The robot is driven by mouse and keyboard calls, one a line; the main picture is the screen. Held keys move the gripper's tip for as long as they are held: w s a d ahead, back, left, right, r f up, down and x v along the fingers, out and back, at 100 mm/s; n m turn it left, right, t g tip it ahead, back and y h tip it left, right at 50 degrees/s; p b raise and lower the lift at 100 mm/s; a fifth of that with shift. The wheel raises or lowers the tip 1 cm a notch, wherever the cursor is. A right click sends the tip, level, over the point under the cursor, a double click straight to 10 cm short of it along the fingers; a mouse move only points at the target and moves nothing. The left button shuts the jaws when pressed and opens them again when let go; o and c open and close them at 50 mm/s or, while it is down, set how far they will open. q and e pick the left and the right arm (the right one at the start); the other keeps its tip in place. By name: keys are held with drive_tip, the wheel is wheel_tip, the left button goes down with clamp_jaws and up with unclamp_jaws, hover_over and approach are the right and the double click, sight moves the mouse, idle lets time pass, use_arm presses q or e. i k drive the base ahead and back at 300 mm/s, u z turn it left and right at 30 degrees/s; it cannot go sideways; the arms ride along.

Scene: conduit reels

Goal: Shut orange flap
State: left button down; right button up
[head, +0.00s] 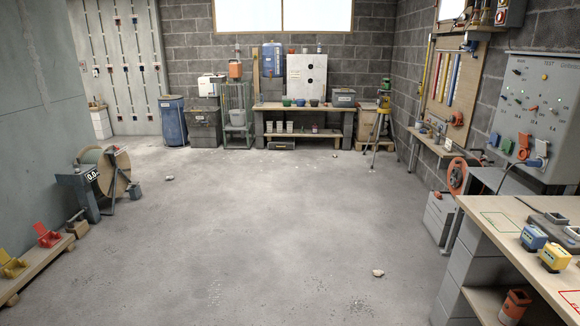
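A grey test panel (528,92) stands at the right against the block wall. A row of coloured socket covers runs along its lower part. Neither of my grippers is in view.
A workbench (474,214) at the front right, with blue (533,238) and yellow (554,257) devices on it, stands before the panel. A cable reel (112,172) stands at the left. The middle floor (250,220) is mostly clear, with a small stone (377,272).

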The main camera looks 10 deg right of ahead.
sight(523, 138)
drive_tip(key=u, duration=0.05)
drive_tip(key=i, duration=2.05)
drive_tip(key=z, duration=0.5)
drive_tip(key=i, duration=1.7)
drive_tip(key=z, duration=2.15)
drive_tip(key=i, duration=1.1)
drive_tip(key=z, duration=0.8)
